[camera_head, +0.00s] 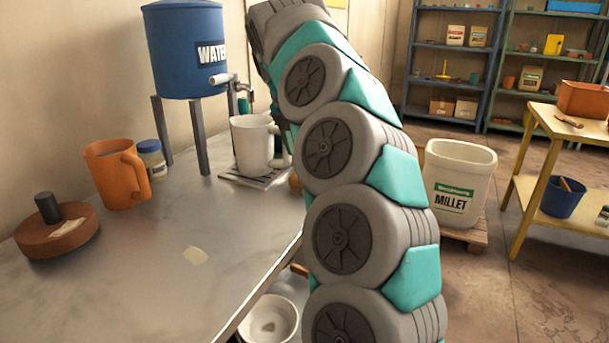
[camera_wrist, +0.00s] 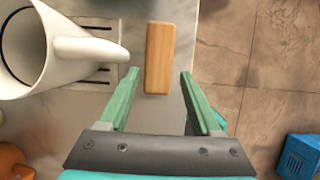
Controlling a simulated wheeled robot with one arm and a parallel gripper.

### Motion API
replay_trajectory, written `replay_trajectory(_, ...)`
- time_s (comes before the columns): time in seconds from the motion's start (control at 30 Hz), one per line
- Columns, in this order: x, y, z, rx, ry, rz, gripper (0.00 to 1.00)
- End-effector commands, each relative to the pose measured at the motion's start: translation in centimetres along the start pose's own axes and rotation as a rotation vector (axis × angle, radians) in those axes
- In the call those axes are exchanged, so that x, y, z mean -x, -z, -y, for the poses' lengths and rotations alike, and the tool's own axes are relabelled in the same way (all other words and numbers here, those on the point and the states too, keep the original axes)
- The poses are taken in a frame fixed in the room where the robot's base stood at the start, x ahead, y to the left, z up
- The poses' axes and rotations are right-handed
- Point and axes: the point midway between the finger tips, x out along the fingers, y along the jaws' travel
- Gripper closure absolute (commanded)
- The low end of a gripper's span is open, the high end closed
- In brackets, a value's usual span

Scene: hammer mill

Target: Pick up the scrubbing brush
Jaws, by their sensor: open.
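In the wrist view a plain wooden block (camera_wrist: 159,58), which looks like the back of the scrubbing brush, lies on the grey table top close to its edge. No bristles show from above. My gripper (camera_wrist: 158,73) is open, with one green finger on each side of the block's near end. The fingers look apart from the block; the height between them cannot be told. In the head view my arm hides the gripper and most or all of the brush.
A white jug (camera_head: 251,145) stands on a slotted drip tray (camera_head: 238,181), just left of the block; the jug (camera_wrist: 28,48) is close to my left finger. A blue water tank (camera_head: 186,50), an orange mug (camera_head: 117,176) and a jar (camera_head: 152,158) are nearby. Right of the table edge is floor.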

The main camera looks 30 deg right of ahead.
Motion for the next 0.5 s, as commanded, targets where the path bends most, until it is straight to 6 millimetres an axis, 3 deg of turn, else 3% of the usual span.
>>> replay_trajectory(0.5,-6.1,-0.3,-0.3,0.004,-0.001,0.000,0.35)
